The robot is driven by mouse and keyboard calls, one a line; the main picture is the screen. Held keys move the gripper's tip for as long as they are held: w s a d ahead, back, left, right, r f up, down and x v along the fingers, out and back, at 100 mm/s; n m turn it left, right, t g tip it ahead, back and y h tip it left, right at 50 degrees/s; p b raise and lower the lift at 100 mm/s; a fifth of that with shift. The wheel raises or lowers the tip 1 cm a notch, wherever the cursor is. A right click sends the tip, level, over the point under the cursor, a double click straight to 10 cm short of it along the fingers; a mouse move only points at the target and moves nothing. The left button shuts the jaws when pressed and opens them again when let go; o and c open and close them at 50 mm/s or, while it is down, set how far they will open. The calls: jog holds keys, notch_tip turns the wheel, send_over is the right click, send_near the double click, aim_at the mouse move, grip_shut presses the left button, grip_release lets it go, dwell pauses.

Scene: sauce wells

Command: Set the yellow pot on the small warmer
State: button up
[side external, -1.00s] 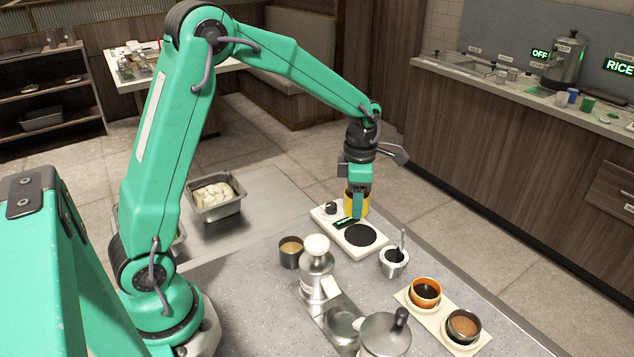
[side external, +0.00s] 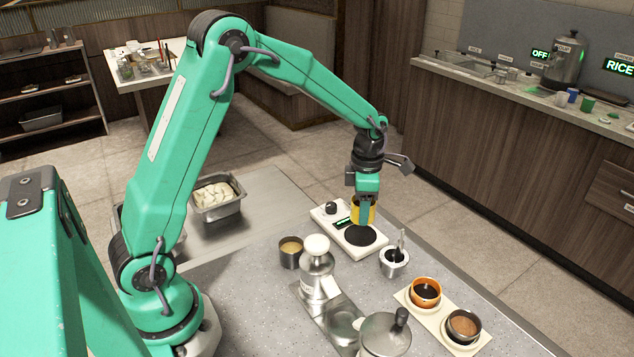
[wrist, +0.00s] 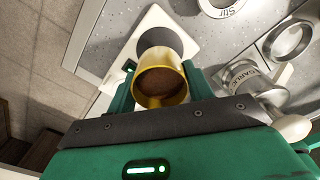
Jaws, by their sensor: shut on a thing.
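The small warmer (side external: 322,217) is a white slab with a knob, a green-lit display and a round black plate (side external: 360,237). My gripper (side external: 365,213) is shut on the yellow pot (side external: 356,208), which is upright behind the plate's far edge in the side view. In the wrist view the pot (wrist: 160,103) sits between my two fingers, with brown sauce inside. There it overlaps part of the black plate (wrist: 168,38). The pot looks held above the warmer, but the gap under it is hard to judge.
A cream tray (side external: 443,320) holds an orange bowl (side external: 425,291) and a dark bowl (side external: 463,325).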

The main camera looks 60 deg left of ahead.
aim_at(360, 234)
jog(key=shift+f, duration=2.1)
jog(key=shift+f, duration=0.5)
jog(key=o, duration=1.1)
jog(key=shift+r, duration=4)
